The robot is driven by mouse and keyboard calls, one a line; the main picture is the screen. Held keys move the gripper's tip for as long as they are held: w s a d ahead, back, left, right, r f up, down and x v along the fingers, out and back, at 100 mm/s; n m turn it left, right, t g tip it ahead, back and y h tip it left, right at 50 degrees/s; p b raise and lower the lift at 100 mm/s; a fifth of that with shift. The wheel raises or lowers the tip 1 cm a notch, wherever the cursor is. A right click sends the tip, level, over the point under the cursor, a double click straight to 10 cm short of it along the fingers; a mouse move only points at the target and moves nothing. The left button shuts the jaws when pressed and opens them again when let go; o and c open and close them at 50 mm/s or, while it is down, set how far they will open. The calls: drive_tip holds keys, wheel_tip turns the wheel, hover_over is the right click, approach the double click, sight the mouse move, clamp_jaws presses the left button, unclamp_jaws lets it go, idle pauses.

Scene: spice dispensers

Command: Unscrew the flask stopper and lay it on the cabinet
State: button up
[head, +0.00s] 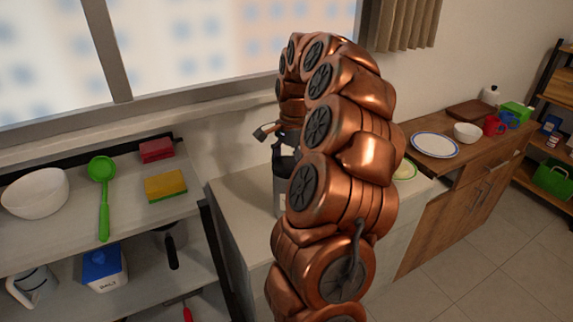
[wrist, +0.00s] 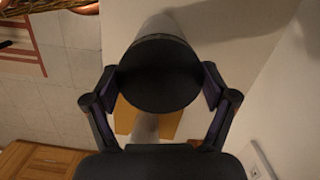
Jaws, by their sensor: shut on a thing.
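My gripper (wrist: 160,82) is shut on the flask stopper (wrist: 160,65), a dark round disc that fills the space between its two fingers in the wrist view. A pale rounded shape, probably the flask, shows partly behind the stopper; I cannot tell whether the stopper is still threaded on. In the head view, the grey flask (head: 279,190) stands on the pale cabinet (head: 240,192), with a dark part at its top. My copper arm hides its right side and most of the gripper in that view.
The cabinet top is bare left of the flask. On the left, a shelf holds a white bowl (head: 36,192), a green ladle (head: 103,190) and sponges (head: 165,186). The wall is close behind.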

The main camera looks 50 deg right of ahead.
drive_tip(key=c, duration=0.4)
drive_tip(key=n, duration=0.7)
drive_tip(key=shift+r+g, duration=0.1)
drive_tip(key=shift+g, duration=0.3)
drive_tip(key=shift+n, duration=1.1)
drive_tip(key=shift+p, duration=0.3)
drive_tip(key=n, duration=0.2)
drive_tip(key=shift+n+h+p, duration=0.3)
drive_tip(key=shift+n, duration=0.1)
drive_tip(key=n+p, duration=0.1)
drive_tip(key=n, duration=0.4)
drive_tip(key=shift+s+g, duration=0.1)
drive_tip(key=shift+g, duration=0.3)
drive_tip(key=shift+n+h+p, duration=0.3)
drive_tip(key=shift+n+p, duration=0.05)
drive_tip(key=shift+n, duration=0.35)
